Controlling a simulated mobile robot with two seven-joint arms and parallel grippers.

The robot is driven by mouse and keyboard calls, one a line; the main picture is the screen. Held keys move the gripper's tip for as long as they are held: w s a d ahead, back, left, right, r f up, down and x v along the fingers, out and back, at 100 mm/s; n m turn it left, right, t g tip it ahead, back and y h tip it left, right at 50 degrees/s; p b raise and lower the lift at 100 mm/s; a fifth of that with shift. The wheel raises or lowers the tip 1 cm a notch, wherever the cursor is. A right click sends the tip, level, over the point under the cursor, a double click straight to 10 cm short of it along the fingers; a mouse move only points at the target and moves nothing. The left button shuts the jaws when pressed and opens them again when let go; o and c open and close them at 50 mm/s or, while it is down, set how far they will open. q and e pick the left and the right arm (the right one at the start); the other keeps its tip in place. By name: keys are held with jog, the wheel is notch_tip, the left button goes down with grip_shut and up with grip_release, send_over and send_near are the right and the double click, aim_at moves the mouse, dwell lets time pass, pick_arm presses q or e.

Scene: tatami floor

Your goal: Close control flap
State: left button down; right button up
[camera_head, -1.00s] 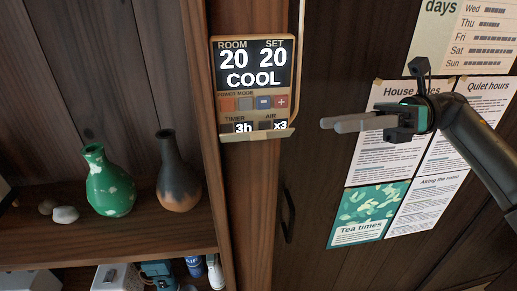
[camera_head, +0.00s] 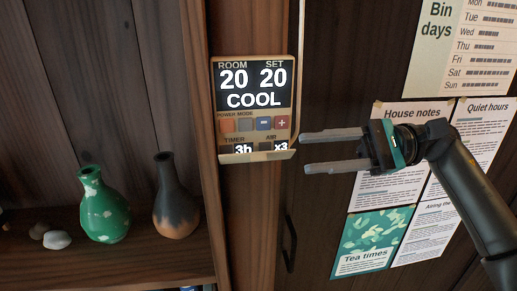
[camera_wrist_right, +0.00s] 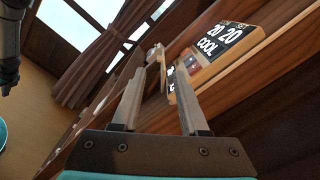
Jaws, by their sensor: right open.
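The control panel (camera_head: 256,102) is a tan box on a wooden post, its screen reading 20, 20 and COOL. Its flap (camera_head: 258,157) sticks out as a tan ledge along the panel's bottom edge, hanging open below the TIMER and AIR readouts. My right gripper (camera_head: 305,153) is open and empty, fingers pointing left, with the tips just right of the flap's right end. I cannot tell whether they touch it. In the right wrist view, the panel (camera_wrist_right: 215,58) lies beyond the right finger of the open gripper (camera_wrist_right: 174,84).
A shelf (camera_head: 150,261) at left holds a green vase (camera_head: 103,208), a dark vase (camera_head: 175,205) and small stones (camera_head: 56,239). Right of the post is a dark door with a black handle (camera_head: 290,246) and pinned notices (camera_head: 372,240) behind my right arm.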

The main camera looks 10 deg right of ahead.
aim_at(267, 156)
jog(key=a+p, duration=0.2)
jog(key=a, duration=0.7)
jog(key=shift+a, duration=0.25)
jog(key=shift+c, duration=0.3)
grip_shut()
